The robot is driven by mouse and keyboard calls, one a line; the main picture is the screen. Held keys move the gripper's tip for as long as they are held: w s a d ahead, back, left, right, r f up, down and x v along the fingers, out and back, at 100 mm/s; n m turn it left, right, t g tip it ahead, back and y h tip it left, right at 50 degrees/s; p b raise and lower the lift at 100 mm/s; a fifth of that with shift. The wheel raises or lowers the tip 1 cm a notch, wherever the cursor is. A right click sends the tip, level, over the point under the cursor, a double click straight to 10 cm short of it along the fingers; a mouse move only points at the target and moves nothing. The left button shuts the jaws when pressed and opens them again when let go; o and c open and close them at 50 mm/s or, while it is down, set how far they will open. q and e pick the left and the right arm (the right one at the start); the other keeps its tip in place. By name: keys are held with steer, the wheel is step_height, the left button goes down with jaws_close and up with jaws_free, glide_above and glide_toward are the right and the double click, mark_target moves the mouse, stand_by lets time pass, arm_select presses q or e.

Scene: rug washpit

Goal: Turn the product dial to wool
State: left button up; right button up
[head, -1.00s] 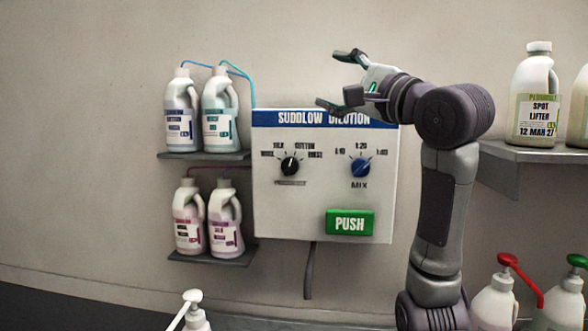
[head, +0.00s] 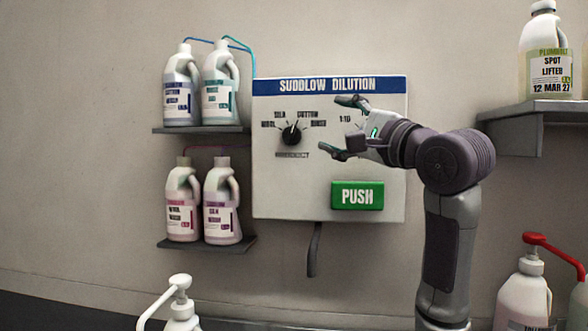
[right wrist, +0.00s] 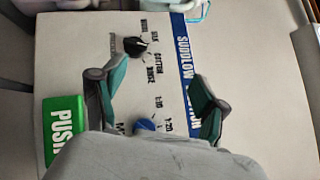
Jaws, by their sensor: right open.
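The product dial (head: 291,135) is a black knob on the white dilution panel (head: 290,195), with labels for wool, silk, cotton and rinse around it. Its pale pointer looks to point nearly straight up, between silk and cotton. My right gripper (head: 338,127) is open and empty in front of the panel, its fingertips to the right of the dial. In the right wrist view the black dial (right wrist: 137,46) lies beyond the spread fingertips (right wrist: 146,77), apart from them. The blue mix dial (right wrist: 145,125) shows there too, but the gripper hides it in the head view.
A green PUSH button (head: 357,196) is below the gripper. Small shelves (head: 205,244) with several jugs stand left of the panel. A shelf (head: 535,112) with a spot lifter jug (head: 545,60) is at the right. Pump bottles (head: 180,310) stand along the bottom.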

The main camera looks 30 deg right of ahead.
mark_target(292, 135)
arm_select(q)
step_height(292, 135, down, 5)
steer(key=b, duration=0.3)
arm_select(e)
step_height(292, 135, down, 5)
steer(key=p+x, duration=0.1)
steer(key=x, duration=0.3)
steer(key=p+x, duration=0.2)
steer(key=x, duration=0.2)
steer(key=p+x, duration=0.1)
steer(key=x, duration=0.4)
steer(key=shift+r+p, duration=0.25)
steer(key=shift+p, duration=0.15)
steer(key=shift+w+a, duration=0.1)
steer(key=shift+w, duration=0.3)
arm_select(q)
step_height(292, 135, up, 5)
steer(key=shift+d+f, duration=0.15)
steer(key=shift+s, duration=0.1)
